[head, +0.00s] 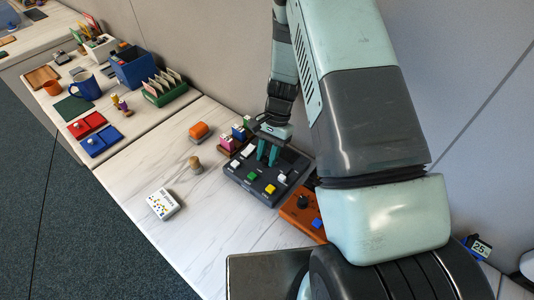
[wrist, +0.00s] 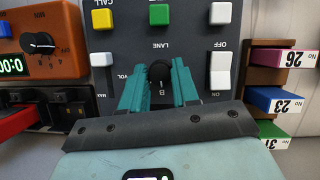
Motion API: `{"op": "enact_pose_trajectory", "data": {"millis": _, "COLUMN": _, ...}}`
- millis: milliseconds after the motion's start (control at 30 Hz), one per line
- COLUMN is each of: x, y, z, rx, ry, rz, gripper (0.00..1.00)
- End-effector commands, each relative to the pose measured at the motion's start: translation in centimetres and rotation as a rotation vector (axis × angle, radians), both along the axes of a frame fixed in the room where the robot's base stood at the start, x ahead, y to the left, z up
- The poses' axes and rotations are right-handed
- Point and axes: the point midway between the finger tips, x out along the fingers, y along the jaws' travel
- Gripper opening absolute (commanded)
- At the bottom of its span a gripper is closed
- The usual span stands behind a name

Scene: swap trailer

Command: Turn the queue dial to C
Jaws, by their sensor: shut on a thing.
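The queue dial (wrist: 160,72) is a round black knob on a dark control panel (head: 241,184). In the wrist view the panel's lettering is upside down, with LANE printed above the knob. A small pale mark on the knob lines up with a letter B just below it. The other dial letters are hidden or not readable. My gripper (head: 268,154) is over the panel, and in the wrist view its teal fingers (wrist: 160,80) are shut on the dial's sides. In the head view the fingers hide the dial.
On the panel are yellow (wrist: 103,19), green (wrist: 159,15) and white (wrist: 221,13) buttons, a white switch (wrist: 220,72) and a white slider (wrist: 102,59). An orange timer box (head: 301,214) stands close on one side, a rack with numbered tickets (wrist: 279,98) on the other. The table's front is fairly clear.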

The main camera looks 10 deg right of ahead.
Motion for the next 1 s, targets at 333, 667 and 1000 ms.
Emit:
{"op": "enact_pose_trajectory", "data": {"millis": 333, "x": -0.16, "y": -0.18, "z": 0.06, "rx": 0.000, "ry": 0.000, "rz": -0.333, "gripper": 0.00}}
{"op": "enact_pose_trajectory", "data": {"millis": 667, "x": -0.32, "y": -0.30, "z": 0.04, "rx": 0.001, "ry": 0.000, "rz": -0.633, "gripper": 0.00}}
{"op": "enact_pose_trajectory", "data": {"millis": 1000, "x": -0.43, "y": -0.30, "z": 0.03, "rx": 0.000, "ry": 0.000, "rz": -0.848, "gripper": 0.00}}
